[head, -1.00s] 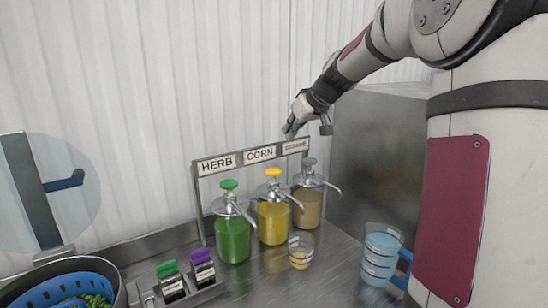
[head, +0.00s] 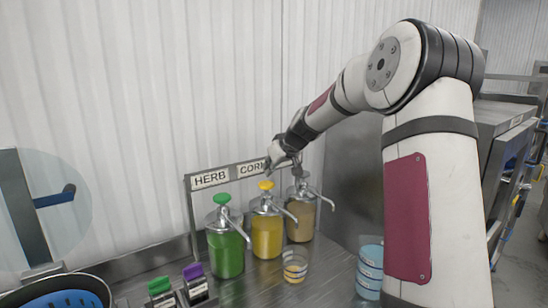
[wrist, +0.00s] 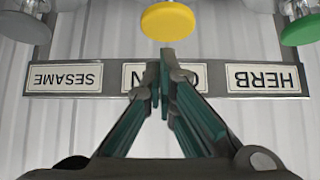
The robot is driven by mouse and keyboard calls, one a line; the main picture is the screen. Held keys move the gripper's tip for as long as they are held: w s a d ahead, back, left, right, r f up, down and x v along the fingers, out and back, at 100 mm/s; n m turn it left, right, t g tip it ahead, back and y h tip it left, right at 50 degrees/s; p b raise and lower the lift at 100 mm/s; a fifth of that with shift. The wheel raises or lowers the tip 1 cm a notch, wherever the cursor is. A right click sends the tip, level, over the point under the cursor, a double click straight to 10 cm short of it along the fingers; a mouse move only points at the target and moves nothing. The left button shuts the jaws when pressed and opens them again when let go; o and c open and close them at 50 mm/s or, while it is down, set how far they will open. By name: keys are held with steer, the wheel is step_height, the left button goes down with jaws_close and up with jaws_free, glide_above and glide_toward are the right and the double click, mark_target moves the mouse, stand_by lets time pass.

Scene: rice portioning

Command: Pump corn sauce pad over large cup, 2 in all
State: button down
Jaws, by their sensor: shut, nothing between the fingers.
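The corn sauce dispenser (head: 267,236) is a jar of yellow sauce with a metal pump and a yellow pad (head: 266,185) on top. The yellow pad also shows at the top of the wrist view (wrist: 168,21). My gripper (head: 269,170) is shut and empty, its tips just above the yellow pad in the head view; I cannot tell whether they touch it. In the wrist view its green-sided fingers (wrist: 164,58) meet in front of the CORN label (wrist: 195,76). A clear cup (head: 295,265) with some yellow sauce in it stands under the corn spout.
The green herb dispenser (head: 225,255) stands to the left and the tan sesame dispenser (head: 301,218) to the right. A blue-filled measuring jug (head: 369,262) is partly hidden by my arm. Green and purple-topped holders (head: 194,271) stand front left.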

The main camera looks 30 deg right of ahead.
mark_target(267, 182)
steer(key=shift+f, duration=0.9)
steer(key=shift+s+f+p, duration=0.1)
steer(key=shift+f+p, duration=0.25)
steer(key=shift+f, duration=1.15)
steer(key=shift+r, duration=0.55)
steer(key=r, duration=0.1)
steer(key=r+p, duration=0.1)
steer(key=r, duration=0.2)
steer(key=shift+s+d, duration=0.2)
steer(key=shift+s, duration=0.1)
steer(key=v, duration=0.9)
steer(key=shift+a+p, duration=0.25)
steer(key=shift+p, duration=0.15)
